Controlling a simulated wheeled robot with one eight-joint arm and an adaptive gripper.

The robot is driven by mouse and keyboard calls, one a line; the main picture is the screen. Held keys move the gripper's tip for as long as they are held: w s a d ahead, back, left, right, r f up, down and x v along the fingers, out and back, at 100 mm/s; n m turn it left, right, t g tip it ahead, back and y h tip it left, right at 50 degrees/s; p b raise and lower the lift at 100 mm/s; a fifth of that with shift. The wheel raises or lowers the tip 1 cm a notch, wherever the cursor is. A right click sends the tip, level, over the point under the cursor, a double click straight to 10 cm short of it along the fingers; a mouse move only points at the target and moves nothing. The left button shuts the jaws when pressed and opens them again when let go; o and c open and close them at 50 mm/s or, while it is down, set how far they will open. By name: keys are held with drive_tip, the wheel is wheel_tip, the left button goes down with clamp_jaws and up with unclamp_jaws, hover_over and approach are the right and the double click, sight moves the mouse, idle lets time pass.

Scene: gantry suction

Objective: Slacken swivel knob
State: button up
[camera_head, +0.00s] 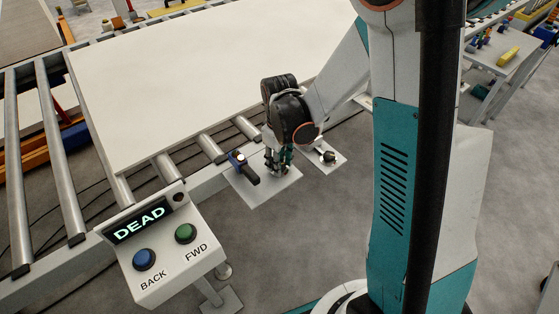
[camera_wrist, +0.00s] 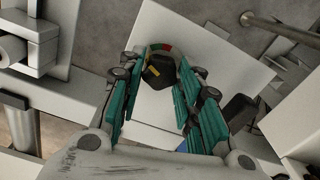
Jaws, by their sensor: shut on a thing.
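The swivel knob (camera_wrist: 157,73) is black with a yellow mark and sits on a pale plate (camera_wrist: 218,62). A curved scale with green and red parts (camera_wrist: 160,47) runs along its far side. In the wrist view my gripper (camera_wrist: 158,68) has its teal fingers on either side of the knob, shut on it. In the head view my gripper (camera_head: 277,172) points down at the same plate (camera_head: 260,194), beside the conveyor.
A black-handled lever (camera_head: 243,167) with a blue part stands close left of my gripper. A smaller plate with a round fitting (camera_head: 328,157) lies to the right. A large white board (camera_head: 190,70) rests on the rollers. The control box (camera_head: 165,255) displays "DEAD".

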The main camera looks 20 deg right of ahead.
drive_tip(key=shift+n, duration=0.4)
drive_tip(key=o, duration=1.1)
wheel_tip(320, 180, up, 12)
idle(0.3)
